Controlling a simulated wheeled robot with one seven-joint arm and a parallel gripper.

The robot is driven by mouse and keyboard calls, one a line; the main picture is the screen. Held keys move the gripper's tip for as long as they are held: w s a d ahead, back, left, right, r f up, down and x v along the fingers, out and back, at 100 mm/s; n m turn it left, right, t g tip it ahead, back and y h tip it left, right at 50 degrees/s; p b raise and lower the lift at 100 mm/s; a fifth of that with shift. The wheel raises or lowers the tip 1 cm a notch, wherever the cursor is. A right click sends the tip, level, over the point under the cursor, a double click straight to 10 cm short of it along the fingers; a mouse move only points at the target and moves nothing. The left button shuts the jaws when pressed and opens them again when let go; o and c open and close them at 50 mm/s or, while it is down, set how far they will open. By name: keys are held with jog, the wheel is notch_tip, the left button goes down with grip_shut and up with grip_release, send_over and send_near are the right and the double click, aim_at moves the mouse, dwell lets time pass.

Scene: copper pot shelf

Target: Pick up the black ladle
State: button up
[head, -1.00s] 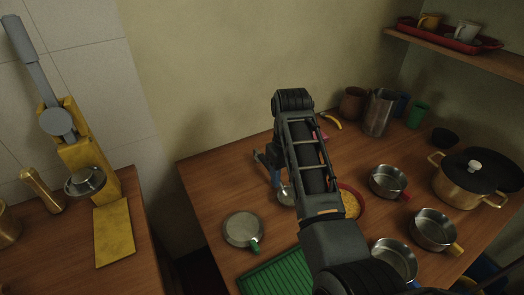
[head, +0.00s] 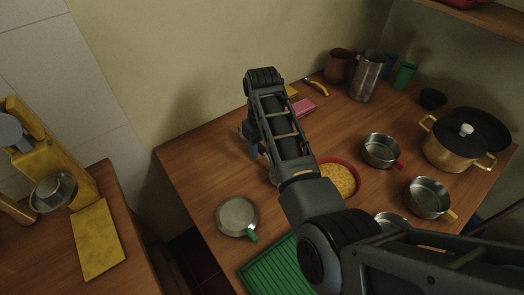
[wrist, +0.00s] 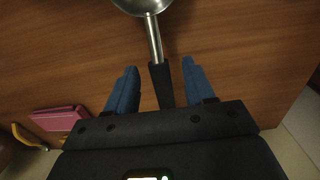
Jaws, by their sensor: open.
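The ladle shows in the wrist view with a round steel bowl (wrist: 143,4) at the top edge, a thin steel shank and a black handle (wrist: 161,84). My gripper (wrist: 159,68) is open, its two blue fingers on either side of the black handle, with gaps showing on both sides. The end of the handle is hidden by the gripper's body. In the head view my gripper (head: 252,140) is low over the back left of the wooden table, mostly covered by my arm. The ladle is largely hidden there behind the arm.
A pink block (head: 304,107) and a yellow curved object (head: 317,87) lie behind the gripper. A red-rimmed dish (head: 338,179) with yellow contents, small steel pans (head: 381,150) and a copper pot (head: 455,150) stand to the right. A lidded pan (head: 237,216) and green rack (head: 276,270) are nearer.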

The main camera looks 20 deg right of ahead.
jog(key=shift+f, duration=1.15)
grip_shut()
